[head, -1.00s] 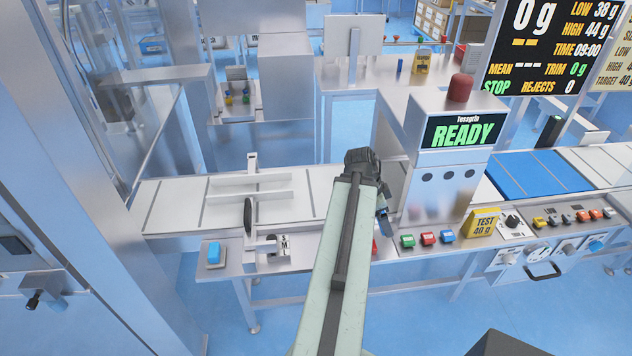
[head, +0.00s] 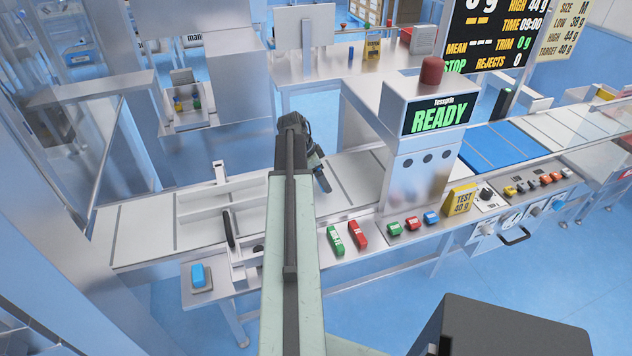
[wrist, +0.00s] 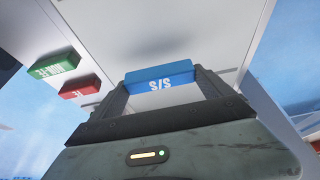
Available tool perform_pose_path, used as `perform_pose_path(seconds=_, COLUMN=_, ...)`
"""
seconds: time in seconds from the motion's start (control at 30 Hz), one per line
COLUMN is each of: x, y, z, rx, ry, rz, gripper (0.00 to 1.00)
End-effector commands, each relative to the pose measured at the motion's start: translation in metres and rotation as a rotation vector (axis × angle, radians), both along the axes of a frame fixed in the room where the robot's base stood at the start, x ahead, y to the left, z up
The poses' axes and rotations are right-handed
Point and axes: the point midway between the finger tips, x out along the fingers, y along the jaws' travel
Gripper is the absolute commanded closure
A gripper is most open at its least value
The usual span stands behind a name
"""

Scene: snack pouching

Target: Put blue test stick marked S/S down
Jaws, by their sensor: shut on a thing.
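The blue test stick marked S/S (wrist: 160,77) is between the two fingers of my gripper (wrist: 160,86) in the wrist view, its label facing the camera. The gripper is shut on it. In the head view my gripper (head: 320,177) is over the white conveyor, left of the READY machine. I cannot make out the blue stick there. A green test stick (head: 336,239) and a red test stick (head: 358,235) lie side by side on the metal front ledge. In the wrist view the green stick (wrist: 53,67) and red stick (wrist: 80,88) are left of the blue one.
The READY machine (head: 428,118) stands over the conveyor. Small green, red and blue buttons (head: 412,223) and a yellow TEST 40 g block (head: 460,201) are right along the ledge. A blue button (head: 198,275) is at the ledge's left end. Metal guide rails (head: 225,215) are at left.

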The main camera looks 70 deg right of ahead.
Motion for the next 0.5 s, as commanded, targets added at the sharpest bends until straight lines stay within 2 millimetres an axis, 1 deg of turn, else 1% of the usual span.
perform_pose_path(seconds=0.03, x=0.009, y=-0.012, z=-0.002, rx=0.000, ry=0.000, rz=0.001, gripper=0.51)
perform_pose_path(seconds=0.1, x=0.014, y=-0.017, z=-0.002, rx=0.000, ry=0.000, rz=0.001, gripper=0.51)
perform_pose_path(seconds=0.3, x=0.017, y=-0.020, z=-0.002, rx=0.000, ry=0.000, rz=0.001, gripper=0.51)
perform_pose_path(seconds=0.4, x=0.023, y=-0.028, z=-0.004, rx=0.000, ry=0.000, rz=0.001, gripper=0.51)
perform_pose_path(seconds=0.5, x=0.021, y=-0.025, z=-0.029, rx=0.000, ry=0.000, rz=0.001, gripper=0.51)
